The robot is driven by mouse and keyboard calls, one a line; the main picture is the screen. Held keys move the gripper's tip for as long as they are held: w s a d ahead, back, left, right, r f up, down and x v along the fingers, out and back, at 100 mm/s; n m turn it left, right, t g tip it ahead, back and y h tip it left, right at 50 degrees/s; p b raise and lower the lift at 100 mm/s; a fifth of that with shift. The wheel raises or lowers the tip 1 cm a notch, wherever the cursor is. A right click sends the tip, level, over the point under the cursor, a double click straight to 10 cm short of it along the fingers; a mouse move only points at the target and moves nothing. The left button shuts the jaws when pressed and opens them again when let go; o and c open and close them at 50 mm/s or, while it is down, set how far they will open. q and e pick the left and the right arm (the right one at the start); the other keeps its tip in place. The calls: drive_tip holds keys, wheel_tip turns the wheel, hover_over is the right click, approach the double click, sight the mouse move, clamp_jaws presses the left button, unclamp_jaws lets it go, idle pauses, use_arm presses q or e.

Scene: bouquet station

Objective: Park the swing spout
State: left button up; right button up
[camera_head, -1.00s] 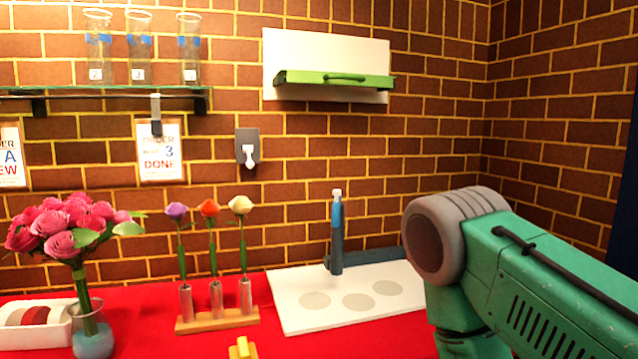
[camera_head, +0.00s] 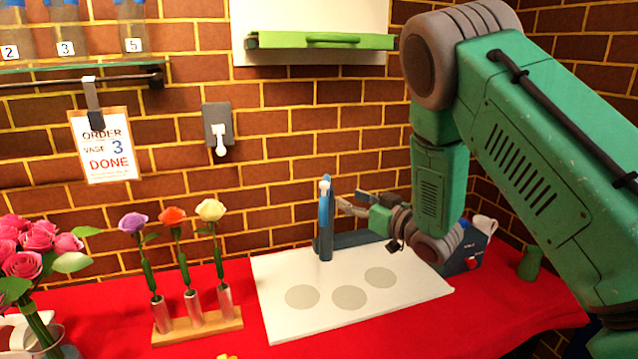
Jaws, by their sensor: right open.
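The swing spout (camera_head: 326,225) is a slim blue upright post with a white tip, standing at the back edge of the white board near the brick wall. My right arm comes in from the right. My right gripper (camera_head: 345,205) is open just to the right of the spout's upper part, its fingers pointing left toward it. I cannot tell whether a finger touches the spout. My left gripper is not in view.
The white board (camera_head: 420,285) has several grey discs and is otherwise clear. A wooden rack (camera_head: 200,332) holds three flowers at its left. A pink bouquet (camera_head: 30,250) stands far left. A blue box (camera_head: 468,250) sits behind my right arm. A green-fronted wall shelf (camera_head: 320,41) hangs above.

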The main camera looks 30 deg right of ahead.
sight(325, 187)
drive_tip(key=w, duration=1)
drive_tip(key=shift+w+a+f+p, duration=0.25)
drive_tip(key=shift+w+p, duration=0.1)
drive_tip(key=shift+p, duration=0.05)
drive_tip(key=shift+a, duration=0.35)
clamp_jaws()
drive_tip(key=shift+d, duration=0.25)
